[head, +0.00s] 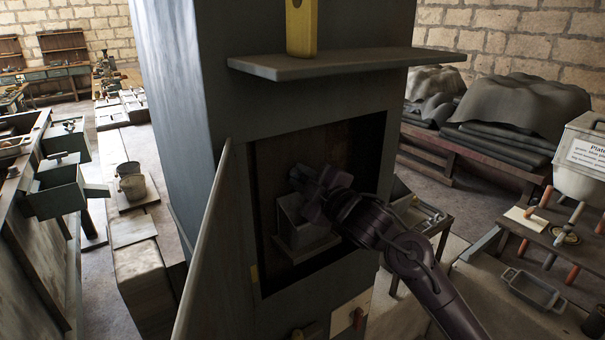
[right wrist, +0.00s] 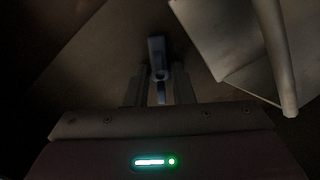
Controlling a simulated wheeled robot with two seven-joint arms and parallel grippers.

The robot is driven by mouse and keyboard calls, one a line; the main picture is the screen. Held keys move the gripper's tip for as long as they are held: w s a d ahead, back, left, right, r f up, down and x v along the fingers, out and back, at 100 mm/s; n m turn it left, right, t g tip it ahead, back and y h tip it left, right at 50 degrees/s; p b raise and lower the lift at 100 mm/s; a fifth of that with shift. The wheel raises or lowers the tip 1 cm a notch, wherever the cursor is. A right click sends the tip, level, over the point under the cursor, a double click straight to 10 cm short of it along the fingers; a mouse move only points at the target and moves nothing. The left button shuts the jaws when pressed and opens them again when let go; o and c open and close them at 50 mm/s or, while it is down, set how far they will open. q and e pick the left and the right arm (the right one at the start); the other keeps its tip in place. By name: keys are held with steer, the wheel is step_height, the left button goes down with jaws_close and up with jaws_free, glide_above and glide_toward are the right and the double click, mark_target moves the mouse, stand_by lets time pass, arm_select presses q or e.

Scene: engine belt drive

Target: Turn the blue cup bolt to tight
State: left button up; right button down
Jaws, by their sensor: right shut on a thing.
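My right gripper (head: 308,182) reaches into the open recess of the tall dark cabinet (head: 225,90), above a pale grey box-like cup (head: 300,228). In the right wrist view my right gripper (right wrist: 160,88) is shut on a small blue bolt (right wrist: 156,48), which stands between its two fingers and sticks out past them. In the head view the gripper and the shade hide the bolt. I cannot tell how tight it is. My left gripper is not in view.
The cabinet's door (head: 207,245) stands open to the left of the recess. A shelf (head: 335,62) with a yellow piece (head: 301,28) juts out above. A pale panel and rod-like edge (right wrist: 270,50) lie close right of the gripper in the wrist view.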

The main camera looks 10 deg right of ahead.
steer(key=m+p, duration=0.3)
steer(key=m, duration=0.2)
steer(key=shift+m, duration=0.4)
steer(key=m+p, duration=0.2)
steer(key=m, duration=0.1)
steer(key=shift+m+p, duration=0.8)
steer(key=shift+m, duration=0.6)
steer(key=shift+f, duration=0.1)
steer(key=c, duration=1.3)
jaws_free()
steer(key=shift+o, duration=0.2)
steer(key=shift+s, duration=0.1)
